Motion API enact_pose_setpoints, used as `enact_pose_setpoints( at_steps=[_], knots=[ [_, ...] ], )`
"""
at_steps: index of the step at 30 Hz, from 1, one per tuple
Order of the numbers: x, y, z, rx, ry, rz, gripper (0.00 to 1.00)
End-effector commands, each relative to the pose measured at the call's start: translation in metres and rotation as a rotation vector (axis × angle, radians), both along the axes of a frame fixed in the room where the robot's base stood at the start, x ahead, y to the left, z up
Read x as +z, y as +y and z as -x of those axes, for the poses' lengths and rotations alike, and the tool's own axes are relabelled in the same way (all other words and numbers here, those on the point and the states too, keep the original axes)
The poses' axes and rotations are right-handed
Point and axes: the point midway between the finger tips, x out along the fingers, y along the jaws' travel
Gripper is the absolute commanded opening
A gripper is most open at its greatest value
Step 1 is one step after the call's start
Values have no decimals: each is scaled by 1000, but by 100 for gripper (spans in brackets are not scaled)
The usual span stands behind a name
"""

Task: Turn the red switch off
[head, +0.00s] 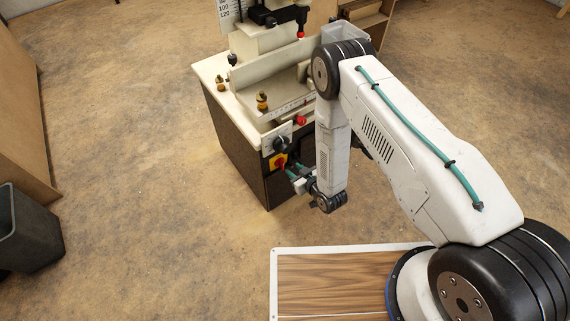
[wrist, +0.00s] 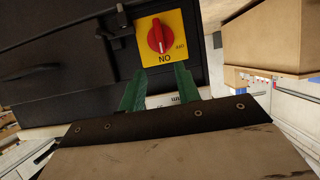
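The red switch (wrist: 158,37) is a rotary knob on a yellow plate (wrist: 175,58) on the dark front of a machine. In the wrist view its long grip stands nearly upright, with dark lettering below it and at its right. My gripper (wrist: 157,76) shows two green fingers, spread apart with nothing between them. The tips are just below the knob in this picture and look clear of it. In the head view the red switch (head: 281,161) shows on the cabinet front, and my gripper (head: 294,172) is close in front of it.
The machine (head: 235,140) has a pale worktop with brass knobs and red knobs. A dark bin (head: 30,230) and a wooden cabinet stand at the left. The floor between is clear.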

Motion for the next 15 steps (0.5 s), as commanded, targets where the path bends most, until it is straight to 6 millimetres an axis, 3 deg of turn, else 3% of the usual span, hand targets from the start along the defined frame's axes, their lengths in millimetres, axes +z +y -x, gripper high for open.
enact_pose_setpoints(
  at_steps=[5, 15],
  knots=[
    [-8, 6, -2, 5, -20, -16, 33],
    [-28, 33, -42, 5, -19, -15, 33]
  ],
)
